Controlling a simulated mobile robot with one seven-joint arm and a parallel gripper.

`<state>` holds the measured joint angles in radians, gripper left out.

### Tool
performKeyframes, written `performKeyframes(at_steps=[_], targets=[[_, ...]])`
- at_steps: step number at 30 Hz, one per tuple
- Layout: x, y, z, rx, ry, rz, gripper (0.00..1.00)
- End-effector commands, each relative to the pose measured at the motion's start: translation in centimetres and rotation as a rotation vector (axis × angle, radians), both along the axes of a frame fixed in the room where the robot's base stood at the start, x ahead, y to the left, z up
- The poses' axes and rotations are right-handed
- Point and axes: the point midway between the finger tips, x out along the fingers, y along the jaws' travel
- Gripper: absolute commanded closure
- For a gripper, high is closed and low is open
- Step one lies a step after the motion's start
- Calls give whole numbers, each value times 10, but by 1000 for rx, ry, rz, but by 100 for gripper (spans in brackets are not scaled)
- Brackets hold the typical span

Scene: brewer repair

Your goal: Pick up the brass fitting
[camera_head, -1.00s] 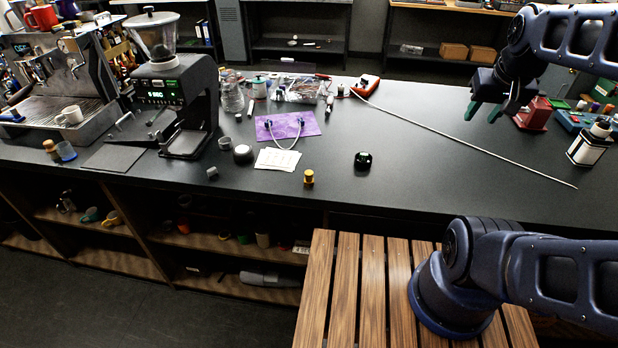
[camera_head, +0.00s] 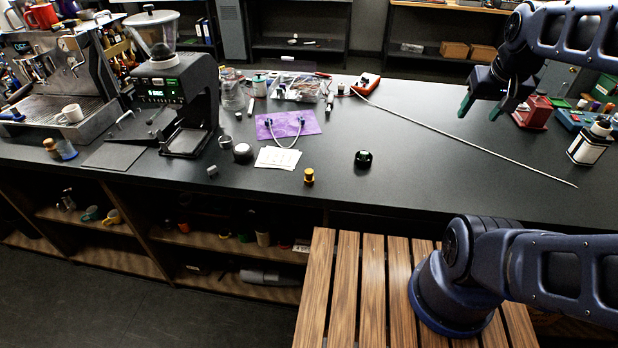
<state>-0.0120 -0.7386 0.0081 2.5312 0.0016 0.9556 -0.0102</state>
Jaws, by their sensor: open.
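The brass fitting (camera_head: 309,177) is a small yellow-gold piece standing near the front edge of the dark counter, left of centre in the head view. My gripper (camera_head: 480,110) is open and empty, above the counter at the upper right. It is well to the right of the fitting and farther back, touching nothing.
Around the fitting are white papers (camera_head: 278,158), a purple mat (camera_head: 287,126) with a looped tube and a small black round object (camera_head: 362,159). A long thin rod (camera_head: 470,140) crosses the counter below my gripper. A grinder (camera_head: 176,90) stands left. The front right counter is clear.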

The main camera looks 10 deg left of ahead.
Motion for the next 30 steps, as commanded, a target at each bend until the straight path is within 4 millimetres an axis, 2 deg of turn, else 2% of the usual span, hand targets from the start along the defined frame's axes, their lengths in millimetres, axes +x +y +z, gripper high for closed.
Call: performKeyframes(at_steps=[5, 8, 16, 23, 30], targets=[[25, 30, -6, -33, 45, 135, 44], [41, 55, -11, -56, 75, 237, 44], [72, 133, -34, -120, 149, 517, 44], [80, 210, -63, -169, 208, 759, 44], [68, 294, -102, -216, 267, 1015, 44]])
